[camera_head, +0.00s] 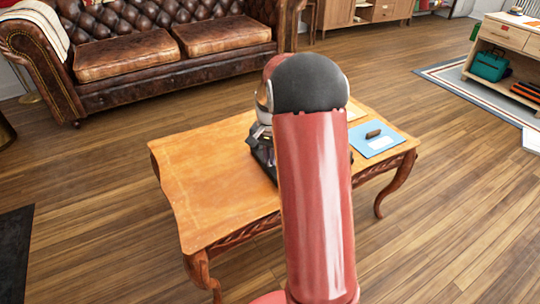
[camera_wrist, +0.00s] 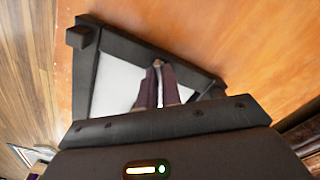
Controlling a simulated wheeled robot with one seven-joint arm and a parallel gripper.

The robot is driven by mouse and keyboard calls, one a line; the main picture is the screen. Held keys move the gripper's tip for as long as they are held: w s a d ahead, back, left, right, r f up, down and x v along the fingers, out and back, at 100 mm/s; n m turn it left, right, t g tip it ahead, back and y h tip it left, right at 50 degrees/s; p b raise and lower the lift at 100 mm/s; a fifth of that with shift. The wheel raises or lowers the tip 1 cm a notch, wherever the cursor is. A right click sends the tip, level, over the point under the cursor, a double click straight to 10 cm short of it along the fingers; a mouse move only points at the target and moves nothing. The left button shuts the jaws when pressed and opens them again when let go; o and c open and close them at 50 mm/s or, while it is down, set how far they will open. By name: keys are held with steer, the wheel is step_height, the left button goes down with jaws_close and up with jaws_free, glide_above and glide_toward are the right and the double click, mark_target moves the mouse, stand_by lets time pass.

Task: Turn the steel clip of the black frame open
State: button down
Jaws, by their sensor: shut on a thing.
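The black frame (camera_wrist: 135,39) lies on the orange-brown wooden table in the wrist view, with a white panel (camera_wrist: 115,83) inside it. My gripper (camera_wrist: 158,66) reaches over the panel, its two dark maroon fingers close together at the frame's far bar. The fingers are shut on the steel clip, of which only a small pale bit shows between the tips. How far the clip is turned cannot be told. In the head view my red arm hides most of the frame and the clip.
The wooden table (camera_head: 205,190) has bare top to the left of my arm. A blue folder (camera_head: 366,147) with a small dark object (camera_head: 373,134) on it lies at the right end. A brown leather sofa (camera_head: 125,56) stands behind, with open floor between.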

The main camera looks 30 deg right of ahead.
steer(key=n, duration=0.5)
steer(key=shift+n, duration=0.3)
steer(key=shift+n+p, duration=0.45)
steer(key=shift+n, duration=1.75)
steer(key=c, duration=1.6)
jaws_free()
steer(key=shift+r, duration=3.95)
